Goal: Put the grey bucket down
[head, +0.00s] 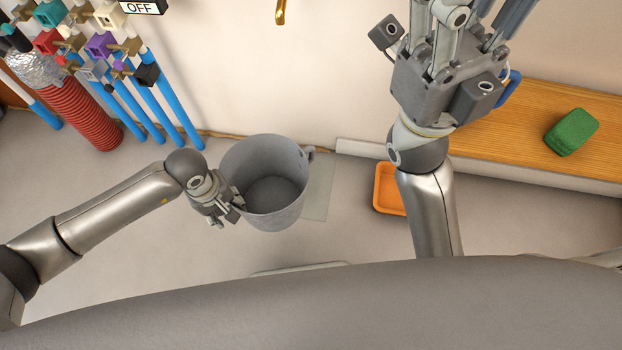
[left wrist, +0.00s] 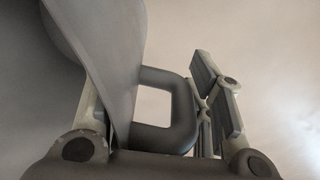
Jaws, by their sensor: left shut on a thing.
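The grey bucket (head: 285,214) is left of the middle in the head view, upright with its open mouth facing me. Nothing shows inside it. My left gripper (head: 232,208) is at the bucket's left side. In the left wrist view the bucket's wall (left wrist: 110,50) and its squarish side handle (left wrist: 183,118) lie between the fingers, with the gripper shut on the handle. I cannot tell whether the bucket's bottom touches the floor. My right gripper (head: 472,20) is raised at the upper right, with its fingertips cut off by the top edge.
An orange tray (head: 387,190) is to the right. A wooden bench (head: 520,140) carries a green block (head: 572,131). Blue pipes with coloured valves and a red hose (head: 82,115) stand at the upper left.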

